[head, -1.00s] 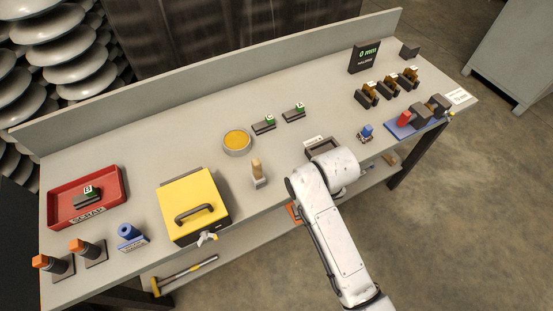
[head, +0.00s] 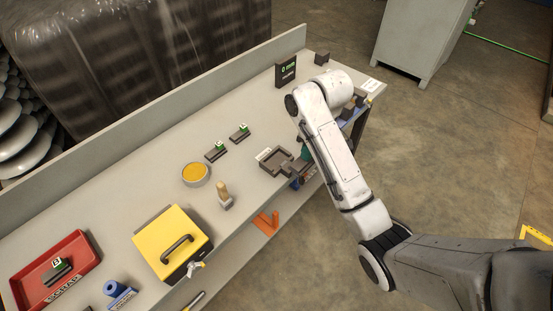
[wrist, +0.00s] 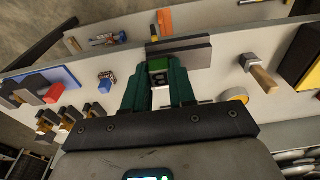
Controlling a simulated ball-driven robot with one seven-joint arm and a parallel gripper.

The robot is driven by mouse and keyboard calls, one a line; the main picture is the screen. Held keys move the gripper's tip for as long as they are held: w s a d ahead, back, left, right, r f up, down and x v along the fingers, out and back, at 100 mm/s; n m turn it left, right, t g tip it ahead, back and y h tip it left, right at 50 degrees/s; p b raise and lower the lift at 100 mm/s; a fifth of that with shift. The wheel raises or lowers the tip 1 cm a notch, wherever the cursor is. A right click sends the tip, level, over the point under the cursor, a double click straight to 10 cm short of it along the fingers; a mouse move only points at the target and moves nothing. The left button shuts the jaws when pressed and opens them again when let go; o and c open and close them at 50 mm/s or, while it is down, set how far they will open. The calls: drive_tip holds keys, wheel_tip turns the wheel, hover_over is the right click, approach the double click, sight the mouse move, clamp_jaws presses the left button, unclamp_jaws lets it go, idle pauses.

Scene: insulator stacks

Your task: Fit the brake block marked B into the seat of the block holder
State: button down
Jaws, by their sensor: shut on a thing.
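In the head view the dark slab (head: 294,172) is held at the bench's front edge, beside a dark open frame (head: 289,155) with a white label. A blue-based fixture (wrist: 38,78) with a red part and dark blocks shows in the wrist view; my arm mostly hides it in the head view. I cannot tell which of these is the block holder. A block marked B (head: 57,270) lies in the red scrap tray (head: 88,248).
Two green-tagged blocks (head: 216,152) (head: 239,134) lie behind the frame. A yellow dish (head: 195,174), a wooden-handled tool (head: 224,196) and a yellow box (head: 172,243) stand to the left. A display (head: 286,71) stands at the back. Several copper-brown parts (wrist: 70,117) show in the wrist view.

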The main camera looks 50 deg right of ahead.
drive_tip(key=shift+w+d+f+b, duration=0.15)
drive_tip(key=shift+w+d+b, duration=0.05)
drive_tip(key=shift+d+b, duration=0.15)
drive_tip(key=w+d+f+b, duration=0.1)
drive_tip(key=w+f+b, duration=0.2)
drive_tip(key=w, duration=0.1)
drive_tip(key=w+f+b, duration=0.3)
drive_tip(key=w, duration=0.1)
drive_tip(key=w+d+f+b, duration=0.1)
drive_tip(key=w+f+b, duration=0.2)
drive_tip(key=w, duration=0.2)
drive_tip(key=shift+w+d+f, duration=0.1)
drive_tip(key=shift+d+f, duration=0.15)
drive_tip(key=shift+d, duration=0.05)
drive_tip(key=shift+f, duration=1.5)
drive_tip(key=shift+f, duration=0.1)
drive_tip(key=c, duration=0.9)
unclamp_jaws()
